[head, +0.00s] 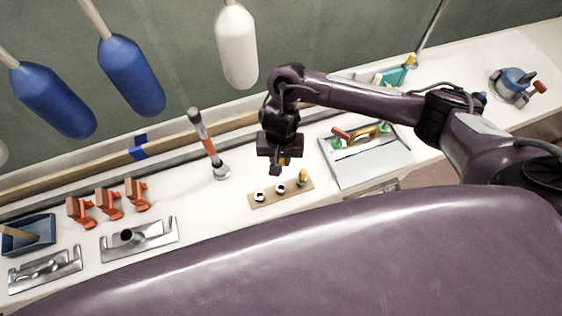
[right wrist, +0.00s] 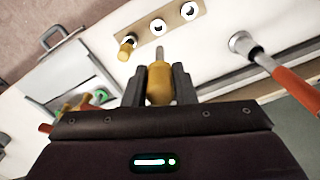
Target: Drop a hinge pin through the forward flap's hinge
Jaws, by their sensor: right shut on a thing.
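My right gripper (head: 277,168) is shut on a hinge pin with a yellow grip (right wrist: 159,84); its grey metal shank points away from the jaws. The pin is held above the bench, close to a tan pin board (head: 288,192). The board has two white-ringed holes that show no pin, and a second yellow-topped pin (head: 303,176) standing at its right end. That pin also shows in the right wrist view (right wrist: 127,45). I cannot tell which fitting is the forward flap; two metal plates (head: 112,251) (head: 22,279) lie at the left. My left gripper is not in view.
A grey case (head: 370,172) with coloured-handled tools is right of the board. Several orange clamps (head: 108,203) and a blue bin (head: 30,233) are at the left. Blue and white fenders (head: 237,45) hang above.

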